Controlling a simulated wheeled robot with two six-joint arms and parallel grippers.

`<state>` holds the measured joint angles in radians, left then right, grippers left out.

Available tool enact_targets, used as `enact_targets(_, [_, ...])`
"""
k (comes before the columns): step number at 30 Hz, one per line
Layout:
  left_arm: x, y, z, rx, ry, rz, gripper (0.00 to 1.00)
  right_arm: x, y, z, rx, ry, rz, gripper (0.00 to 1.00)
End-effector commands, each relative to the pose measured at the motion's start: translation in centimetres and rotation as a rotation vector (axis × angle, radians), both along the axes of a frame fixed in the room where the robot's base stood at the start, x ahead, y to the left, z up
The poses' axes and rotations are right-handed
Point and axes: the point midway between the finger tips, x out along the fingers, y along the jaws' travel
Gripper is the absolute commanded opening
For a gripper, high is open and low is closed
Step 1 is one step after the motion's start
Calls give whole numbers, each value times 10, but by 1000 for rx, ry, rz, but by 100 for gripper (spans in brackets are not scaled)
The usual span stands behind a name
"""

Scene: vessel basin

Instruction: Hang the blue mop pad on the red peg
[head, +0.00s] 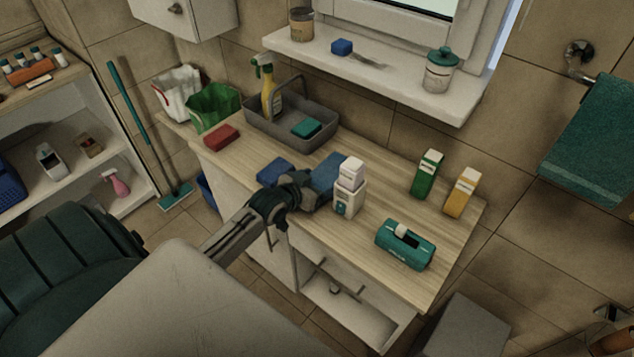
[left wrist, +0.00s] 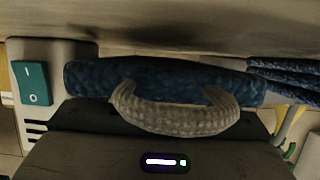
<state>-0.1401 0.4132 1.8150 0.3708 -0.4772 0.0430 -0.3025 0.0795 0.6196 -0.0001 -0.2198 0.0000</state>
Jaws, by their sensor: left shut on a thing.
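The blue mop pad (head: 328,172) is at the fingertips of my left gripper (head: 303,190), over the front of the wooden counter. In the left wrist view the blue pad (left wrist: 90,78) shows edge-on, with a beige woven loop (left wrist: 175,117) on its near side. My left gripper is shut on the pad; its fingertips are partly hidden by its own body. A second blue cloth (head: 274,170) lies on the counter just left of the gripper. I cannot make out a red peg in either view. My right gripper is not in view.
A white dispenser (head: 349,196) stands close right of the pad. A grey caddy (head: 290,128) and red sponge (head: 221,138) are behind left. An open drawer (head: 345,307) juts out below.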

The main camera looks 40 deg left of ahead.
Motion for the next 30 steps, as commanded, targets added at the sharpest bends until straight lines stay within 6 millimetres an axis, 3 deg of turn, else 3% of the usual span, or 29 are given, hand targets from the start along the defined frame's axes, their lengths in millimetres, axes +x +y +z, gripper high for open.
enact_targets(2, [0,0,-4,-1,1,2,55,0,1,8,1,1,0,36])
enact_targets(14, [0,0,-13,0,0,1,55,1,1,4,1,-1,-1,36])
enact_targets(15, [0,0,-13,0,0,1,83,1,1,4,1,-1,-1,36])
enact_targets(18, [0,0,-12,0,0,0,100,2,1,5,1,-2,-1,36])
enact_targets(30, [-6,1,-11,5,0,-1,100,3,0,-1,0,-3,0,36])
